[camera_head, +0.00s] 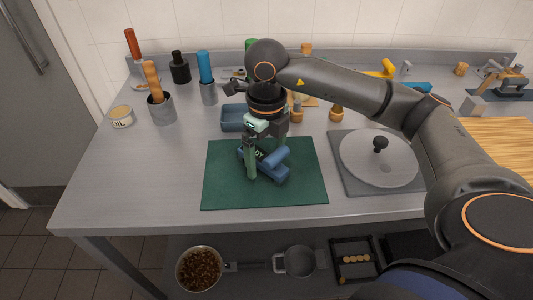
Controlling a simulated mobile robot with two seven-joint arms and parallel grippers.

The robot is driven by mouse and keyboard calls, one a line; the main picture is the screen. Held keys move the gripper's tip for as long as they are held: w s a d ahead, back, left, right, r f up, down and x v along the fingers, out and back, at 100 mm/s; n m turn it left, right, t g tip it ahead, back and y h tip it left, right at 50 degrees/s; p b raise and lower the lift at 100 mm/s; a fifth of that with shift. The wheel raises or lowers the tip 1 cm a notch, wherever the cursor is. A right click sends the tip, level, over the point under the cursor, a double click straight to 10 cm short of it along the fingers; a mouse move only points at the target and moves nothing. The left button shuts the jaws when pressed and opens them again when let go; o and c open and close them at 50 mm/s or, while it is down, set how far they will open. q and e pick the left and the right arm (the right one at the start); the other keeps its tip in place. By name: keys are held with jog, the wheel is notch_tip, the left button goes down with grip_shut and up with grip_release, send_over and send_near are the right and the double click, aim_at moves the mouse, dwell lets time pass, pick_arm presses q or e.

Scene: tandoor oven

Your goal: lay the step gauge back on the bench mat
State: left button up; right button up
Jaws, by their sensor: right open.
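The step gauge, which I take to be the blue stepped piece (275,173) with a dark lettered face, is on the green bench mat (225,188), near its middle. My right gripper (262,163) reaches down over it from above, open. One greenish finger stands in front of the blue piece, towards its left side. The other finger is mostly hidden behind the wrist and the piece, so I cannot tell whether they touch it. My left gripper is not in view.
A blue tray (232,117) stands just behind the mat. A round lid with a black knob (378,159) lies on a grey plate to the right. A utensil pot (161,109) and an oil tub (121,117) stand at the left. The front left of the bench is clear.

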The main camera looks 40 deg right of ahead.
dwell(0.4)
jog(key=shift+r+p, duration=0.3)
jog(key=shift+r, duration=0.05)
jog(key=shift+r+p, duration=0.3)
jog(key=shift+r, duration=0.15)
jog(key=shift+r+p, duration=0.45)
jog(key=shift+r, duration=0.35)
pick_arm(q)
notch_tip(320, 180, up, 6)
jog(key=p, duration=0.4)
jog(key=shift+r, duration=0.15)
pick_arm(e)
notch_tip(320, 180, up, 6)
jog(key=shift+f, duration=0.1)
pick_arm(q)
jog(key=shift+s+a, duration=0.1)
